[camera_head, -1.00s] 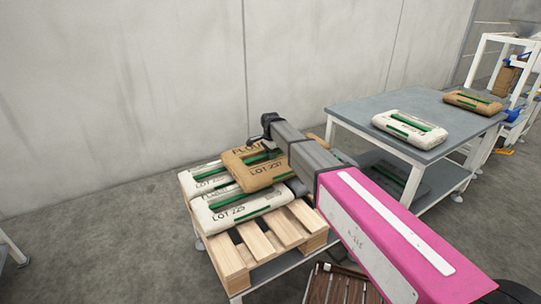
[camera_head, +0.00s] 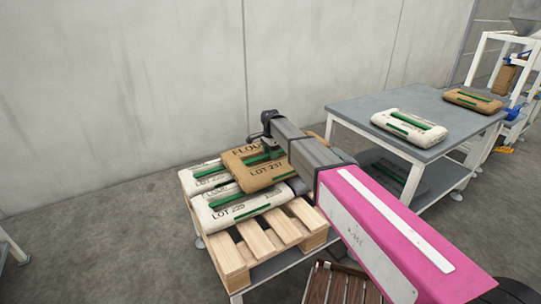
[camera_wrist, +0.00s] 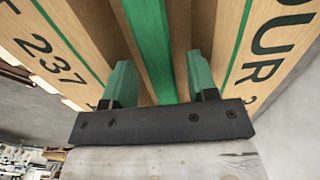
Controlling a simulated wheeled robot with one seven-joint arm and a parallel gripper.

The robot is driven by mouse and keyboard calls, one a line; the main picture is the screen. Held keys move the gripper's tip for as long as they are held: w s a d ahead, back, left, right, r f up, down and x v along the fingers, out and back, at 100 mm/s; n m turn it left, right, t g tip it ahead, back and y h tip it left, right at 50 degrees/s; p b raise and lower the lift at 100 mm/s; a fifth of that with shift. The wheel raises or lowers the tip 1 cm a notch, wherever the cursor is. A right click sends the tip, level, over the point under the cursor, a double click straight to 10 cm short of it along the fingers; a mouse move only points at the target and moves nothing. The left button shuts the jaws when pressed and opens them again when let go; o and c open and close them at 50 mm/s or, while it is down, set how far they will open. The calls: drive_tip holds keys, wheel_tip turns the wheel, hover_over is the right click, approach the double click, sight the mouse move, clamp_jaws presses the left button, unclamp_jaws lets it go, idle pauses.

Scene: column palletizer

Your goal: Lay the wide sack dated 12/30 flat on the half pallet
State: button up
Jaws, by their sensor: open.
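The half pallet (camera_head: 262,240) is pale slatted wood on a low stand. A brown flour sack marked LOT 237 (camera_head: 262,178) lies flat on top of white sacks there, including one marked LOT 225 (camera_head: 240,208). No 12/30 date is legible on any sack, so I cannot tell which is meant. My gripper (camera_head: 268,147) is over the brown sack's far side. In the wrist view its green fingers (camera_wrist: 160,82) are apart, one on each side of the brown sack's (camera_wrist: 250,50) green middle strip. I cannot tell whether they touch it.
A grey table (camera_head: 365,108) at the right carries a white sack (camera_head: 409,126) and a brown sack (camera_head: 473,100). The pallet's near slats are bare. A concrete wall stands behind. A dark brown slatted piece (camera_head: 337,285) is at the bottom.

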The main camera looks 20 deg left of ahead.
wheel_tip(320, 180, up, 12)
idle(0.4)
drive_tip(key=shift+n, duration=0.8)
drive_tip(key=d+f, duration=0.2)
drive_tip(key=d, duration=0.3)
drive_tip(key=d+f, duration=0.2)
drive_tip(key=d, duration=0.3)
drive_tip(key=d+f, duration=0.2)
drive_tip(key=d, duration=0.3)
drive_tip(key=shift+s+d+f, duration=0.1)
drive_tip(key=shift+d, duration=0.2)
drive_tip(key=s+d+f+n, duration=0.2)
drive_tip(key=s+d+f, duration=0.2)
drive_tip(key=d, duration=0.9)
drive_tip(key=s+d+f+n, duration=0.2)
drive_tip(key=s+d+f, duration=0.2)
drive_tip(key=s+d, duration=0.4)
drive_tip(key=s+d+f+n, duration=0.2)
drive_tip(key=s+d+f, duration=0.3)
drive_tip(key=d, duration=1.4)
drive_tip(key=shift+s+d, duration=0.3)
drive_tip(key=shift+s, duration=0.5)
